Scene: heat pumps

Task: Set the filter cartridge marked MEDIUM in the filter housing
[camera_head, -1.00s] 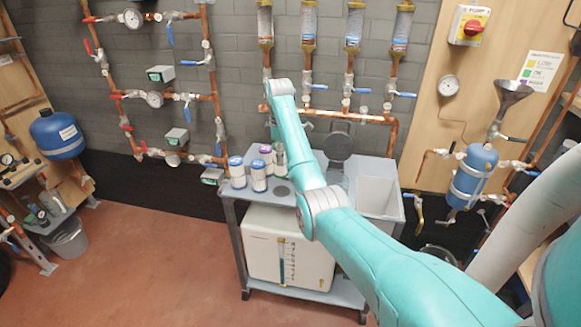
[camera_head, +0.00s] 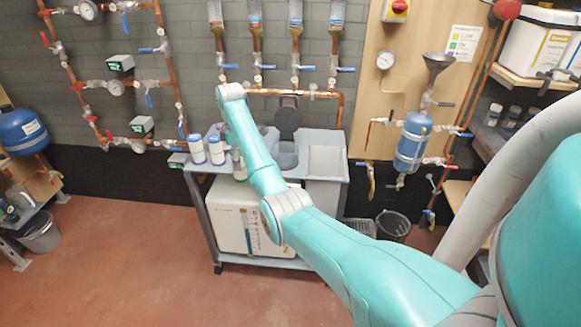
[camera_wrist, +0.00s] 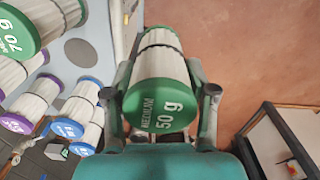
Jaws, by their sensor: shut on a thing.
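The MEDIUM cartridge (camera_wrist: 160,75), white and pleated with green end caps, also reads "50 g". My gripper (camera_wrist: 166,82) is shut on it, one finger on each side, in the wrist view. In the head view my arm largely hides the gripper. What looks like the filter housing is a dark cup (camera_head: 287,155) on the trolley, with a round dark lid (camera_head: 287,120) standing raised behind it. The cup's inside is not clear. Several other cartridges stand on the trolley: one green-capped (camera_wrist: 22,32) marked 70 g, others purple-capped (camera_wrist: 18,122) and blue-capped (camera_wrist: 68,127).
The grey trolley (camera_head: 188,185) carries a light bin (camera_head: 325,160) at its right and a white tank (camera_head: 235,215) below. Copper pipes and valves line the wall behind. A blue vessel (camera_head: 412,145) hangs at right. The red floor in front is clear.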

